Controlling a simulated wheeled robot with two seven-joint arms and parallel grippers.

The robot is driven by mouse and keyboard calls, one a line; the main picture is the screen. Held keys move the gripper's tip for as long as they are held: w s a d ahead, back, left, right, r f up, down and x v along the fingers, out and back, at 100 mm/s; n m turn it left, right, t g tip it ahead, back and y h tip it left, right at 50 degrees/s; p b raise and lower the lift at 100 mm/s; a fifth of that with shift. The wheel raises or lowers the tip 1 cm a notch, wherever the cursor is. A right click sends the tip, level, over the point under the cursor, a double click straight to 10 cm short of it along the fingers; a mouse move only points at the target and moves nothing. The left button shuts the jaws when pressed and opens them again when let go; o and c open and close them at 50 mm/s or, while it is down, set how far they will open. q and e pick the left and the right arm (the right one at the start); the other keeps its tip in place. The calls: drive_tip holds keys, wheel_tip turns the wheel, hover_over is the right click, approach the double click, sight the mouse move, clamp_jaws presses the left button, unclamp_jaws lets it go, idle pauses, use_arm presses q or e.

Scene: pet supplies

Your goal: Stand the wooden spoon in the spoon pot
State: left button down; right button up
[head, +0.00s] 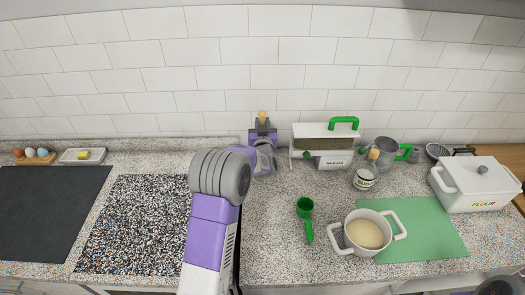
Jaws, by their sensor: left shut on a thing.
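My left arm reaches in from the bottom, and its gripper (263,127) is at the back of the counter, near the tiled wall. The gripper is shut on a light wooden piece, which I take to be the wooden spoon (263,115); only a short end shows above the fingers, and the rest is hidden. My right gripper is not in view.
Right of the gripper stands a white box with a green handle (338,144). Eggs (30,153) sit far left.

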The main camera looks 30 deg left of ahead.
use_arm(q)
wheel_tip(320, 180, down, 3)
drive_tip(key=shift+w+r, duration=0.15)
drive_tip(key=shift+f, duration=1.9)
drive_tip(key=shift+f+b, duration=0.2)
drive_tip(key=shift+b, duration=0.2)
drive_tip(key=c, duration=0.9)
unclamp_jaws()
drive_tip(key=shift+r, duration=0.1)
drive_tip(key=shift+r+p, duration=0.2)
drive_tip(key=shift+p, duration=0.15)
drive_tip(key=v, duration=1.2)
drive_tip(key=shift+b, duration=0.45)
